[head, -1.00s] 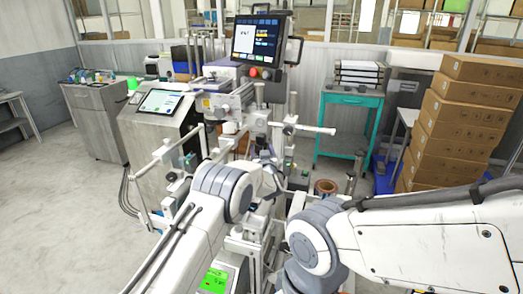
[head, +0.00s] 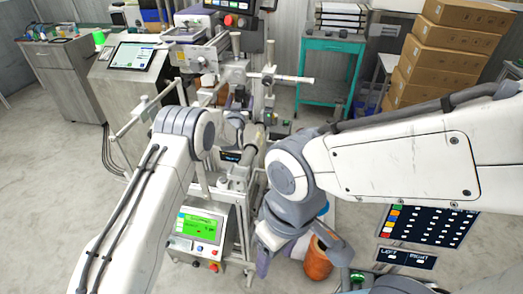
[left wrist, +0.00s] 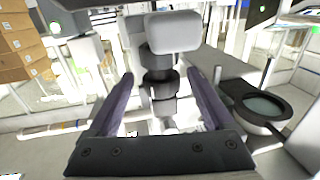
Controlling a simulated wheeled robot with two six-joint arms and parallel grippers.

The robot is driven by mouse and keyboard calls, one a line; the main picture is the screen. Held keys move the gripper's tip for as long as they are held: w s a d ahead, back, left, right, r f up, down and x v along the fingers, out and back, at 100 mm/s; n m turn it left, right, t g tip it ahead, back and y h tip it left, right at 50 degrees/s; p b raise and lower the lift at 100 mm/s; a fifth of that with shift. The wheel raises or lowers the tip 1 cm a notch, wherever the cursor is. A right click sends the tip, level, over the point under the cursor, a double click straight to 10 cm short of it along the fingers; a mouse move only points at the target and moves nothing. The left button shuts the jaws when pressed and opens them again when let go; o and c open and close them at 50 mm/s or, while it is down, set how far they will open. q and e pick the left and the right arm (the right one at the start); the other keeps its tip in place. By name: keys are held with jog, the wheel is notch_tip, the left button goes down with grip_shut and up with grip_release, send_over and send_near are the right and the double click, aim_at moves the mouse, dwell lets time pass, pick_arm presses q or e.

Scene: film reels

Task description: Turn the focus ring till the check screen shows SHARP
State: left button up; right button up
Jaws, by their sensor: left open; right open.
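In the left wrist view my left gripper (left wrist: 161,82) is open. A dark ringed cylinder (left wrist: 160,88), which looks like the lens with its focus ring, shows between and beyond its fingers under a pale block. I cannot tell whether the fingers touch it. In the head view my left arm hides that gripper. A small green-lit screen (head: 200,227) stands low in front; its text is too small to read, and I cannot tell if it is the check screen. My right gripper (head: 264,262) shows only partly, low below its arm, beside an orange-brown cylinder (head: 319,258).
A tilted touch panel (head: 134,56) stands on a cabinet at left. A teal cart (head: 330,45) and stacked cardboard boxes (head: 446,55) are at the back right. A metal frame with rods surrounds the machine. Open floor lies at the left.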

pick_arm(q)
jog(key=s+b, duration=0.1)
jog(key=s, duration=0.2)
jog(key=s+a+b, duration=0.1)
jog(key=s, duration=0.3)
jog(key=s+a+b, duration=0.1)
jog(key=s, duration=0.2)
jog(key=shift+s, duration=0.4)
jog(key=s+d+m+g, duration=0.1)
jog(key=s+d+g, duration=0.1)
jog(key=s, duration=0.5)
jog(key=s+d+m+g+h, duration=0.1)
jog(key=s+d+g, duration=0.1)
jog(key=s+g, duration=0.2)
jog(key=s+d+r+m+g, duration=0.1)
jog(key=s+d+g, duration=0.2)
jog(key=s, duration=0.7)
jog(key=shift+s+g, duration=0.35)
jog(key=shift+g, duration=0.25)
jog(key=shift+r, duration=0.1)
jog(key=s+a+m+g+y, duration=0.1)
jog(key=s+a+g, duration=0.2)
jog(key=s, duration=1)
jog(key=s+a+m+g+y, duration=0.1)
jog(key=s+a+g, duration=0.3)
jog(key=s, duration=1)
jog(key=a, duration=0.2)
jog(key=shift+s+a+r+g+y, duration=0.15)
jog(key=shift+s+a+g+y, duration=0.15)
jog(key=shift+a+y, duration=0.1)
